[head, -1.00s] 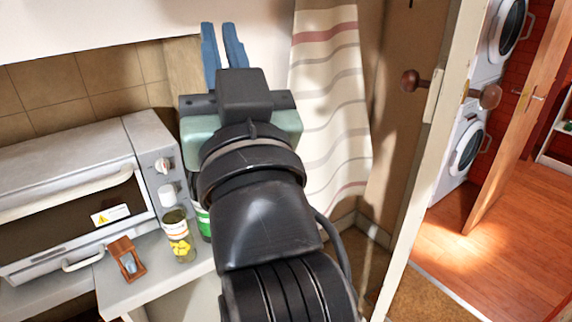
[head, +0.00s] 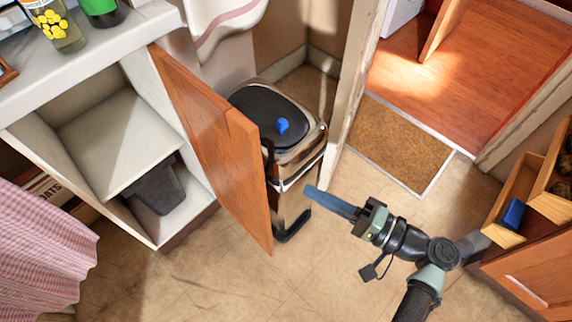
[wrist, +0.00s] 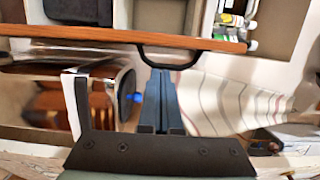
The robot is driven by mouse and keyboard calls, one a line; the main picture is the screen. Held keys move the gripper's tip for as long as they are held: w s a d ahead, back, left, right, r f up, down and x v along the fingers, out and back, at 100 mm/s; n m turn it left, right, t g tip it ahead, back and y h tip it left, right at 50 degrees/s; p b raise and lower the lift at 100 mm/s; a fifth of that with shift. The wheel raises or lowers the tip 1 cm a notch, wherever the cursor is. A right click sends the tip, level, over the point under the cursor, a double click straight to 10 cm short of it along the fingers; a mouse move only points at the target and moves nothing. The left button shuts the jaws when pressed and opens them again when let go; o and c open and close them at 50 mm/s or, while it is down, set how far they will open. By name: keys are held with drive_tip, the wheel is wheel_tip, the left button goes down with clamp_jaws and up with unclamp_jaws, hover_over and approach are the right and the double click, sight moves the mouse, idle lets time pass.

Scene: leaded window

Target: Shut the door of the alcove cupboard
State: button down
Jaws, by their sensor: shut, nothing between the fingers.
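The alcove cupboard (head: 205,192) is a white unit under the counter at left in the head view. Its orange wooden door (head: 215,140) stands wide open, and the shelf inside shows. In the wrist view the door (wrist: 100,46) is seen nearly edge-on, with a black bow handle (wrist: 168,65) on its outer side. My gripper (head: 310,192) is shut and empty, right of the door and in front of the bin in the head view. In the wrist view my gripper (wrist: 160,75) points at the handle; I cannot tell if they touch.
A chrome bin (head: 300,160) with a black lid and a blue item on it stands close behind the door. A grey tub (head: 160,190) is inside the cupboard. Open drawers (head: 520,190) jut out at right. The floor in front is clear.

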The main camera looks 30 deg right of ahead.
drive_tip(key=x, duration=1)
drive_tip(key=shift+b, duration=0.4)
drive_tip(key=shift+r, duration=0.1)
